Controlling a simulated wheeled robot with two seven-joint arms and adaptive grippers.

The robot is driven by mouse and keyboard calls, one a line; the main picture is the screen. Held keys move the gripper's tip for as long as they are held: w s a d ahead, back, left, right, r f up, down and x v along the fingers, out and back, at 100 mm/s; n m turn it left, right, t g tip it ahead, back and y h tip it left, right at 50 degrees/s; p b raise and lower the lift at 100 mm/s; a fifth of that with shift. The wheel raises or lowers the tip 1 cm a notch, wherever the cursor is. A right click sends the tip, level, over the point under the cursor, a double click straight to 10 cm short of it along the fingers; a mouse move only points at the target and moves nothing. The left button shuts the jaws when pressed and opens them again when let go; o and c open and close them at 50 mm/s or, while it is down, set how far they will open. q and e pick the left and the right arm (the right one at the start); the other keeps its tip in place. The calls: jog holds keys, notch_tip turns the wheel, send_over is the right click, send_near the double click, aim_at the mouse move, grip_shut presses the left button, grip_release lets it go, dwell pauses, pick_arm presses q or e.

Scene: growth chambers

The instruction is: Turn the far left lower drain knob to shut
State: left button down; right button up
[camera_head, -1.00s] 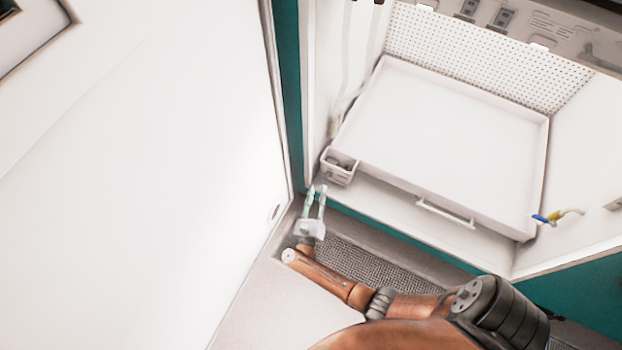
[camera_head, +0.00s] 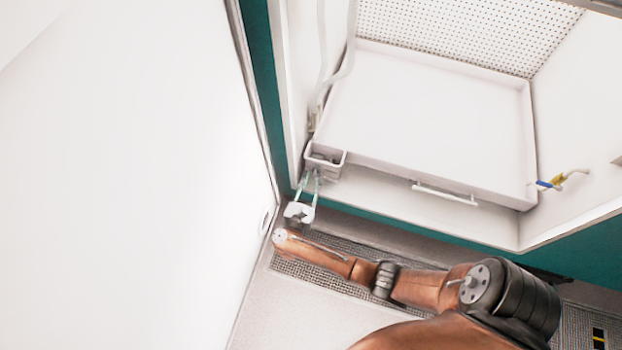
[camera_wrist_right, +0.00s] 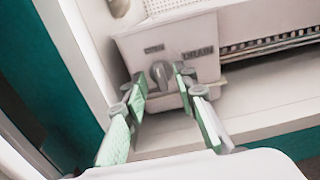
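The drain knob (camera_wrist_right: 161,74) is a grey knob on the front of a white box (camera_wrist_right: 205,50) marked "DRAIN", shown in the right wrist view. A second, smaller label sits above the knob and is too blurred to read surely. In the head view the white box (camera_head: 333,172) is at the front left corner of the tray; the knob is not visible there. My right gripper (camera_head: 310,177) is open in front of the box. In the wrist view its green-padded fingertips (camera_wrist_right: 160,84) are spread to either side of the knob; I cannot tell whether they touch it. My left gripper is out of view.
A white tray (camera_head: 430,115) with a front handle (camera_head: 445,194) fills the chamber floor. A large white panel (camera_head: 120,180) stands close to the left of my right gripper. Hoses (camera_head: 338,70) hang behind the box.

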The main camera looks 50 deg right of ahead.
jog(key=shift+c, duration=0.6)
grip_shut()
